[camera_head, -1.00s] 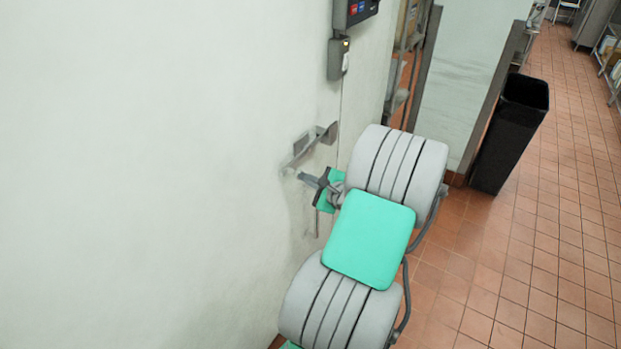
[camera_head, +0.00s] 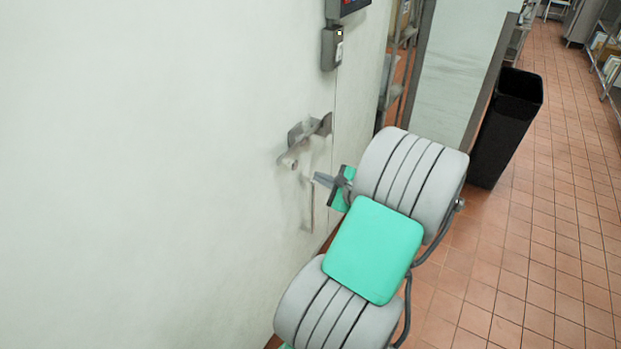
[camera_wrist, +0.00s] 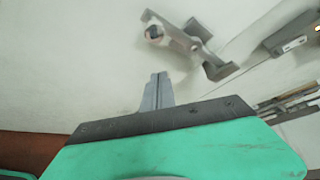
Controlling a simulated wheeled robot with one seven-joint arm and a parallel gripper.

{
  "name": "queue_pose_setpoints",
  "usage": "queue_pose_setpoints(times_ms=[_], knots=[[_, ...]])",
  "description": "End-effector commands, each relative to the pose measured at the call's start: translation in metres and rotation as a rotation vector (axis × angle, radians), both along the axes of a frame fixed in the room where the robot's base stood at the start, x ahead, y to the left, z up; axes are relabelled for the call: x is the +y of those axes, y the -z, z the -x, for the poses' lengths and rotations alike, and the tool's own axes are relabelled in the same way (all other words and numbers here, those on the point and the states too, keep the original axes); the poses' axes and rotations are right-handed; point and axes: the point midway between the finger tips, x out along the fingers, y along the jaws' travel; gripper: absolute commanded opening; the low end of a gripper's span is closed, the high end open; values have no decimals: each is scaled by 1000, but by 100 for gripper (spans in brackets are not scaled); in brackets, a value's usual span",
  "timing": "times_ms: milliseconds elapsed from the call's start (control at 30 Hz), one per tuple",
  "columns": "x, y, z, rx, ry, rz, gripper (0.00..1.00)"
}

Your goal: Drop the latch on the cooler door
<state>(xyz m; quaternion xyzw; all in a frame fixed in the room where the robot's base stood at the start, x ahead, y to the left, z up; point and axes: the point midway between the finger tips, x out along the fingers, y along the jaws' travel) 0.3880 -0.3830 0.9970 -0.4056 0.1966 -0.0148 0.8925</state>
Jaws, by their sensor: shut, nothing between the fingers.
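The cooler door latch (camera_head: 308,138) is a grey metal fitting on the white wall-like door surface, left of my gripper. It also shows in the wrist view (camera_wrist: 192,42) at the top, with a round knob at its left end. A thin vertical handle (camera_head: 308,205) runs below it. My gripper (camera_head: 318,179) is shut and empty, just right of and below the latch, and apart from it. In the wrist view its closed fingers (camera_wrist: 157,92) point up toward the latch, with bare white surface between.
A control box (camera_head: 332,48) is mounted on the wall above the latch. A black bin (camera_head: 508,125) stands on the tiled floor at the right. The doorway with metal shelving is behind my arm. The tiled floor at the right is open.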

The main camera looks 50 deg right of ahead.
Motion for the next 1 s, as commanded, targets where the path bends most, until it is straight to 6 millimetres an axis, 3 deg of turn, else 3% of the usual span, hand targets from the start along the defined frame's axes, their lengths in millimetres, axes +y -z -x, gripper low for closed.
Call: queue_pose_setpoints(times_ms=[100, 267, 733, 833, 933, 1000], knots=[[0, -10, 24, 0, 5, 1, 0], [2, -18, 40, 1, 3, -1, 0], [3, -20, 43, 1, 1, -2, 0], [4, -20, 43, 20, -35, 82, 0], [20, 0, 48, 127, -189, 262, 0], [33, 39, 67, 271, -323, 360, 0]])
